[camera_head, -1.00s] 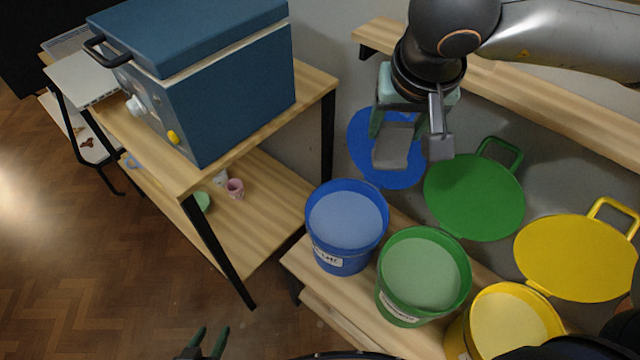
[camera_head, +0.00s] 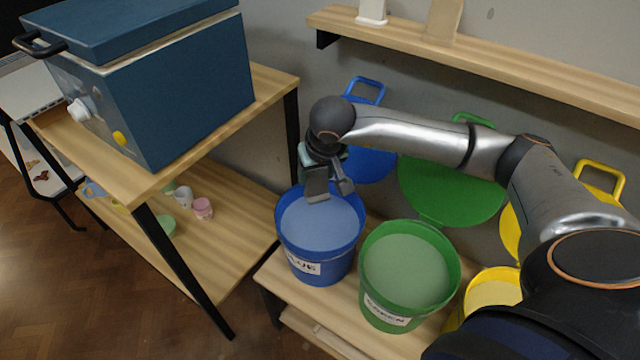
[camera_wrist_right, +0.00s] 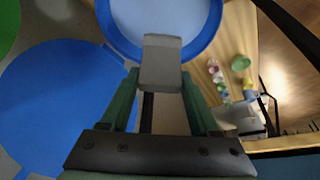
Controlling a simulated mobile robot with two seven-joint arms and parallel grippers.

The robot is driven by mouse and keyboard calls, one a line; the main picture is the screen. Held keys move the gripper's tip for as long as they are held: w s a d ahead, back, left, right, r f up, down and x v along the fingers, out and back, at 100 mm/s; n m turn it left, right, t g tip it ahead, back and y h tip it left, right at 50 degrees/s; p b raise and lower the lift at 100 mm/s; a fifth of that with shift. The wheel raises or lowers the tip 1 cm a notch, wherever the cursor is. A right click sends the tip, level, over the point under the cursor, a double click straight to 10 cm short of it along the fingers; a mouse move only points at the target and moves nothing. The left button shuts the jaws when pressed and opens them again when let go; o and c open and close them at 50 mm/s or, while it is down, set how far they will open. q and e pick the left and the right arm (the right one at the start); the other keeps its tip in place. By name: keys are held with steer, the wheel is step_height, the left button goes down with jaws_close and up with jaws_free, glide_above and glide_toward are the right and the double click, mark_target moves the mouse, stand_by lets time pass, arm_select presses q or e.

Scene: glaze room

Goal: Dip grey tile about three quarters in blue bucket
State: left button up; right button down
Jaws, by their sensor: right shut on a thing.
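My right gripper (camera_head: 320,166) is shut on the grey tile (camera_head: 316,187) and holds it pointing down over the far part of the blue bucket (camera_head: 281,232). The bucket is full of pale blue glaze (camera_head: 320,225). In the right wrist view the grey tile (camera_wrist_right: 161,62) sits between the green fingers (camera_wrist_right: 155,100), its far end in front of the glaze in the blue bucket (camera_wrist_right: 215,35). I cannot tell whether the tile's lower end touches the glaze. My left gripper is not in view.
A green bucket (camera_head: 368,285) stands close right of the blue one, then a yellow bucket (camera_head: 500,275). Blue (camera_head: 370,165), green (camera_head: 450,190) and yellow lids hang behind. A wall shelf (camera_head: 480,60) runs above. A blue kiln (camera_head: 190,100) stands on the left table.

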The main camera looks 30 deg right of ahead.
mark_target(321, 195)
steer(key=shift+d+f, duration=0.4)
steer(key=shift+f, duration=0.4)
steer(key=shift+f+b, duration=0.25)
steer(key=shift+b, duration=0.1)
arm_select(q)
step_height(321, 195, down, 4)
steer(key=b, duration=0.5)
arm_select(e)
step_height(321, 195, down, 6)
steer(key=shift+p, duration=0.3)
steer(key=shift+f+b, duration=0.6)
steer(key=shift+f, duration=0.05)
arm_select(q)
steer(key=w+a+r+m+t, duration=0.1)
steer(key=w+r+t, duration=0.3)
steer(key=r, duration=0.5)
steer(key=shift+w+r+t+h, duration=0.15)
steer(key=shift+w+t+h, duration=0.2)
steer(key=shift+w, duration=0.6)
arm_select(e)
steer(key=shift+f, duration=0.1)
